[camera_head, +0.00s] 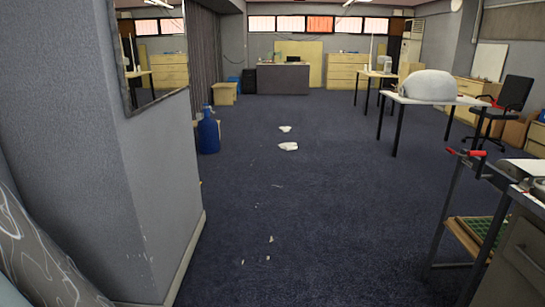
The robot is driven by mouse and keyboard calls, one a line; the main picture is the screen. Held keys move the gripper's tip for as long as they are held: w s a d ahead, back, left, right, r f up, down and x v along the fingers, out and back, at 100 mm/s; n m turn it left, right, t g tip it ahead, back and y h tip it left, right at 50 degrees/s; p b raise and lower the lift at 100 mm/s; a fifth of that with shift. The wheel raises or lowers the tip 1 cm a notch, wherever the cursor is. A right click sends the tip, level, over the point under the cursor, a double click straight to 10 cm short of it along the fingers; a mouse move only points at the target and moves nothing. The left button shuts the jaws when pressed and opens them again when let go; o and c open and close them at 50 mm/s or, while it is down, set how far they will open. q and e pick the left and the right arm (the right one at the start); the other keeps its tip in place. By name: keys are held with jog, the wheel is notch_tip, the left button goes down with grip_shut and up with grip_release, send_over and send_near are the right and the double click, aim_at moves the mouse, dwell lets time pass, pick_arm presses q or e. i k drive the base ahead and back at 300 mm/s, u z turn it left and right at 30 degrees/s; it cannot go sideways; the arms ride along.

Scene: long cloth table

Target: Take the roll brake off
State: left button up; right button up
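I cannot make out a roll brake or a cloth roll in the head view. A grey surface with thin white curved lines (38,262) fills the lower left corner, cut off by the frame edge. I cannot tell whether it is cloth. Neither my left gripper nor my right gripper is in view.
A grey wall corner (150,190) stands close on the left. A workbench (525,250) with red-handled tools (466,153) is close on the right. A blue bottle (208,133) stands by the wall. White scraps (288,146) lie on the open dark carpet (320,220).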

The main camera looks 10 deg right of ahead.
aim_at(450, 150)
jog(key=i, duration=2.7)
jog(key=z, duration=1.05)
jog(key=i, duration=1.5)
jog(key=z, duration=1.3)
